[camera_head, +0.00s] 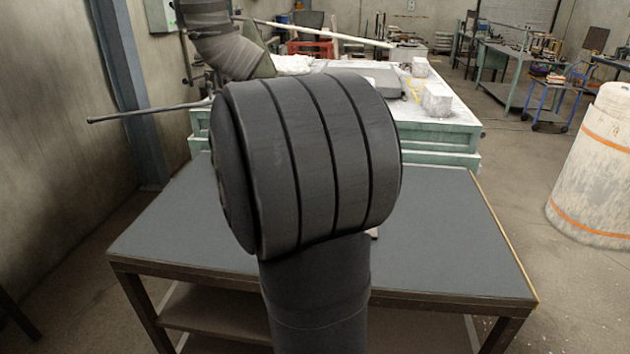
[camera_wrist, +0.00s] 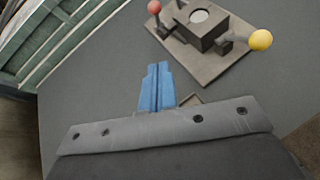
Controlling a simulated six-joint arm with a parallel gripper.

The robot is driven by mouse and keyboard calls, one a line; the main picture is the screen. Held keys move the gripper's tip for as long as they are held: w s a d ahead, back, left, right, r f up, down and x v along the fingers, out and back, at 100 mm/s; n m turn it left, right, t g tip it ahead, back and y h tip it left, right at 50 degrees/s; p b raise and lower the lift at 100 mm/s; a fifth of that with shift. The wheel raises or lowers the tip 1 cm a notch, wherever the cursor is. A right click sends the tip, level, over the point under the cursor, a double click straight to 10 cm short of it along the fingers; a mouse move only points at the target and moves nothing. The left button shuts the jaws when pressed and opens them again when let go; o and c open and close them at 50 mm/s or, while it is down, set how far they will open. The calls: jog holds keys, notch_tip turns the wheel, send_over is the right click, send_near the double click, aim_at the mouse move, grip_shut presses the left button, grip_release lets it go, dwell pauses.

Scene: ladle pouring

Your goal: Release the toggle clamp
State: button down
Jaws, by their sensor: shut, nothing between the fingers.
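In the wrist view, a brown-grey fixture plate (camera_wrist: 217,67) lies on the table at the upper right. It carries a dark block (camera_wrist: 199,24) with a round light top. A red knob (camera_wrist: 154,7) stands at its left and a yellow knob (camera_wrist: 261,40) at its right, on short levers that look like clamp handles. Which one belongs to the toggle clamp, and whether it is closed, I cannot tell. My gripper (camera_wrist: 157,72) has blue fingers pressed together, empty, below and left of the fixture and apart from it. In the head view my arm hides the fixture.
The dark grey tabletop (camera_head: 440,245) is clear at both sides of my arm. A pale green box frame (camera_head: 445,139) with light lumps stands behind it. A white drum (camera_head: 598,165) with orange bands is at the right. A small edge (camera_wrist: 190,100) shows beside my fingers.

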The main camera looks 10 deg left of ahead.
jog(key=w+d+r+x, duration=0.1)
jog(key=r+x, duration=0.1)
jog(key=x, duration=1)
jog(key=shift+w, duration=0.3)
jog(key=shift+w+d+r+g, duration=0.1)
jog(key=shift+w+r+g, duration=0.3)
jog(key=shift+g, duration=0.1)
jog(key=w+r+n+g, duration=0.1)
jog(key=w+g, duration=0.3)
jog(key=w, duration=0.6)
jog(key=shift+a+r+g, duration=0.25)
jog(key=shift+r+g, duration=0.15)
jog(key=shift+r, duration=0.25)
jog(key=shift+w, duration=0.15)
dwell(0.5)
